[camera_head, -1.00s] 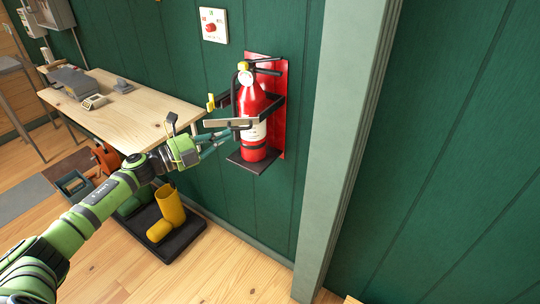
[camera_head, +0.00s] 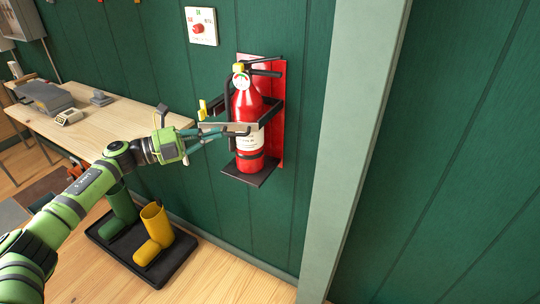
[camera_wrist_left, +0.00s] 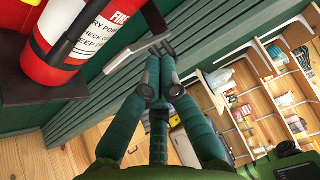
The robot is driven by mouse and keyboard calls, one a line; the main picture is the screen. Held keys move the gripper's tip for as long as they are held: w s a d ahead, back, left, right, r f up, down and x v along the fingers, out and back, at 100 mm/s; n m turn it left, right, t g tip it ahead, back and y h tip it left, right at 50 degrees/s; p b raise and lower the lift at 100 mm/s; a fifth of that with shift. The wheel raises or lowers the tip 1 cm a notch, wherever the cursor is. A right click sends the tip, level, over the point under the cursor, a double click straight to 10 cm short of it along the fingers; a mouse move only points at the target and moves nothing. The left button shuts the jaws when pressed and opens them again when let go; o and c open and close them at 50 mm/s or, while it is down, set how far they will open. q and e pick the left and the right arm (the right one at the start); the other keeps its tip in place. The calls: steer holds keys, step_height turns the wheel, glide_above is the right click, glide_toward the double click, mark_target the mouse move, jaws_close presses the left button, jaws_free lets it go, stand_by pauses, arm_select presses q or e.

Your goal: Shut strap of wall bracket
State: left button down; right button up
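A red fire extinguisher (camera_head: 247,104) stands upright in the wall bracket (camera_head: 277,130), which has a red back plate and a dark bottom shelf. The bracket's strap (camera_head: 238,128), a pale flat bar with dark parts, sticks out to the left in front of the extinguisher and is not flat around it. A yellow latch piece (camera_head: 203,109) is at the left. My left gripper (camera_head: 216,135) is just left of the extinguisher at strap height. In the wrist view its fingers (camera_wrist_left: 161,48) come together beside the strap's pale bar (camera_wrist_left: 128,52); contact is unclear. My right gripper is out of view.
A wooden workbench (camera_head: 101,118) stands at the left against the green wall. Boots (camera_head: 155,226) stand on a black tray (camera_head: 171,263) below my left arm. A pale green post (camera_head: 354,130) rises right of the bracket. A red-knobbed switch (camera_head: 199,28) is above.

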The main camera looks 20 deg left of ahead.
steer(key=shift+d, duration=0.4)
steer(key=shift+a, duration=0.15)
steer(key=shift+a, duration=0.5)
